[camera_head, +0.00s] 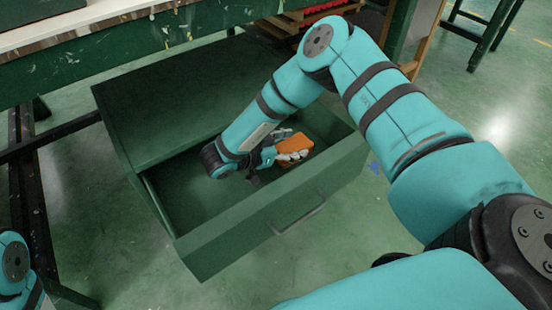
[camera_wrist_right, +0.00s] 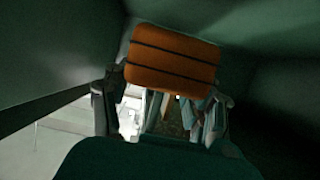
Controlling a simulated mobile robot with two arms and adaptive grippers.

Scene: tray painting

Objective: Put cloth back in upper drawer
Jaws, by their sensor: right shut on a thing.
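The cloth (camera_head: 296,145) is an orange folded bundle inside the open green drawer (camera_head: 275,217). In the right wrist view the cloth (camera_wrist_right: 172,58) shows dark stripes and lies across the fingertips. My right gripper (camera_head: 281,151) reaches down into the drawer and is shut on the cloth. Its fingers also show in the wrist view (camera_wrist_right: 163,108), on either side below the cloth. Whether the cloth touches the drawer's bottom cannot be told. My left gripper is out of view; only a piece of my left arm shows at the lower left.
The green cabinet (camera_head: 175,95) stands under a paint-spattered workbench (camera_head: 100,58). The drawer's walls surround my right gripper closely. A handle (camera_head: 298,216) is on the drawer's front. The green floor in front is open, and a stool (camera_head: 487,38) stands at the back right.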

